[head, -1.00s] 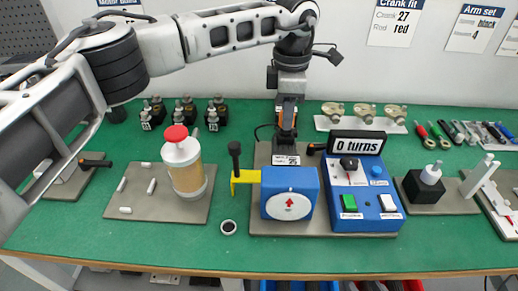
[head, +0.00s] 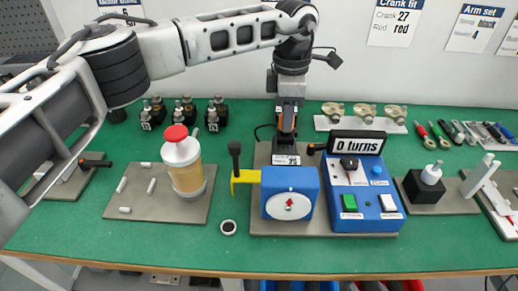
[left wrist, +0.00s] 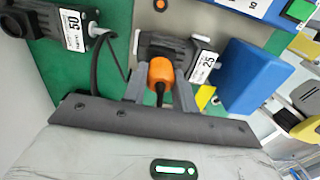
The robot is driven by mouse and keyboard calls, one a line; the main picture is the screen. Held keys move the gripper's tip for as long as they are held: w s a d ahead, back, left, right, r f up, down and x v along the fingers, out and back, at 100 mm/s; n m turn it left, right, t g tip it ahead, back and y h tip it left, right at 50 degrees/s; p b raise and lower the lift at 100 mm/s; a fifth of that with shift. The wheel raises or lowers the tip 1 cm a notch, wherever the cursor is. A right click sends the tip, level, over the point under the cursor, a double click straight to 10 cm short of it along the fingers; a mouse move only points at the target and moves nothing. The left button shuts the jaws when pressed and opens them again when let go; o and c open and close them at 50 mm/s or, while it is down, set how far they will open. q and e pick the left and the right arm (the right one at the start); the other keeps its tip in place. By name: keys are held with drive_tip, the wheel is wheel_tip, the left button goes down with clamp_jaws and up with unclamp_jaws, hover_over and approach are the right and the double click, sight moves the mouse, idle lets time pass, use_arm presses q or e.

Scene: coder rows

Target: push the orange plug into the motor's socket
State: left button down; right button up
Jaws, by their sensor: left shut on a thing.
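My left gripper (head: 286,132) reaches down behind the blue box, over the motor labelled 25. In the left wrist view its two fingers (left wrist: 160,92) are shut on the orange plug (left wrist: 161,70), one on each side. The plug's black cable end points back towards the palm. The plug's front lies against or just over the dark grey motor (left wrist: 203,45). The socket is hidden behind the plug, so I cannot tell how deep the plug sits. In the head view the motor is mostly hidden by the gripper and box. My right gripper is not in view.
The blue box (head: 270,180) with a yellow and black crank (head: 240,176) stands in front of the motor. A blue control panel (head: 365,205) stands on its right. A dark unit labelled 50 (left wrist: 45,18) and a loose black cable (left wrist: 97,70) lie left in the wrist view.

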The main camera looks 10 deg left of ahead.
use_arm(q)
drive_tip(key=shift+f, duration=0.3)
idle(0.5)
drive_tip(key=c, duration=1.1)
unclamp_jaws()
drive_tip(key=shift+r, duration=0.1)
drive_tip(key=shift+s+d+r, duration=0.1)
drive_tip(key=shift+s+r, duration=0.05)
drive_tip(key=shift+w+r+p, duration=0.2)
drive_tip(key=shift+r+p, duration=0.4)
drive_tip(key=shift+r, duration=0.2)
drive_tip(key=shift+w+r+p, duration=0.2)
drive_tip(key=shift+r+p, duration=0.35)
drive_tip(key=shift+r, duration=0.15)
drive_tip(key=shift+r+p, duration=0.6)
drive_tip(key=shift+r, duration=0.15)
